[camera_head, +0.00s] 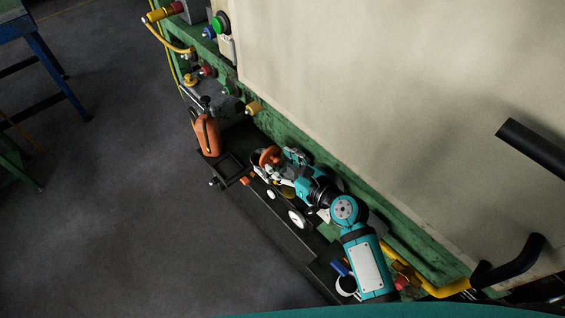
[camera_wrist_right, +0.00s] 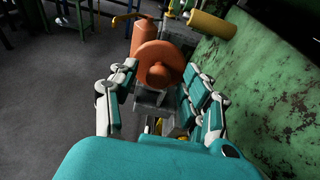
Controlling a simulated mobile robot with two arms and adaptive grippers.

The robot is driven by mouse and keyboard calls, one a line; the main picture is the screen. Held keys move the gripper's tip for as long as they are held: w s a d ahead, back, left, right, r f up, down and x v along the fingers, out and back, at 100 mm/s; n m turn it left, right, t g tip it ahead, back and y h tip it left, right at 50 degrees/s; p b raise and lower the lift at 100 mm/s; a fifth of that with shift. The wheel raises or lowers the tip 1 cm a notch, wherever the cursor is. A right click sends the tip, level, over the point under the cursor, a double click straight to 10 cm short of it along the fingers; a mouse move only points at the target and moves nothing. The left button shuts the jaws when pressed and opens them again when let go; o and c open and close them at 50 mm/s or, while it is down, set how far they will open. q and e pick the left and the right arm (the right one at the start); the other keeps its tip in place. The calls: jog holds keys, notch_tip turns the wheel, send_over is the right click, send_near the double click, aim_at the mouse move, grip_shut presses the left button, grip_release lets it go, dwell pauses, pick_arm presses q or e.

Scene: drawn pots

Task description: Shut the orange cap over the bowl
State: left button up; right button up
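The orange cap (camera_head: 270,155) is a round disc with a knob, near the far end of my right arm in the head view. In the right wrist view the cap (camera_wrist_right: 160,58) faces the camera with its knob, raised and not lying flat. My right gripper (camera_wrist_right: 162,72) has its fingers spread on both sides of the knob, with a visible gap on each side. It also shows in the head view (camera_head: 280,162). A pale rim beside the cap, perhaps the bowl (camera_head: 257,167), is small and partly hidden. My left gripper is out of view.
An orange bottle (camera_head: 207,136) stands beyond the cap, next to a dark square tray (camera_head: 230,168). A white round dial (camera_head: 297,218) and a white mug (camera_head: 347,286) are on the dark bench nearer me. A green wall edge (camera_head: 411,225) runs along the right.

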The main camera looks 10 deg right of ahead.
jog(key=v, duration=0.7)
jog(key=shift+s, duration=0.2)
jog(key=shift+d, duration=0.1)
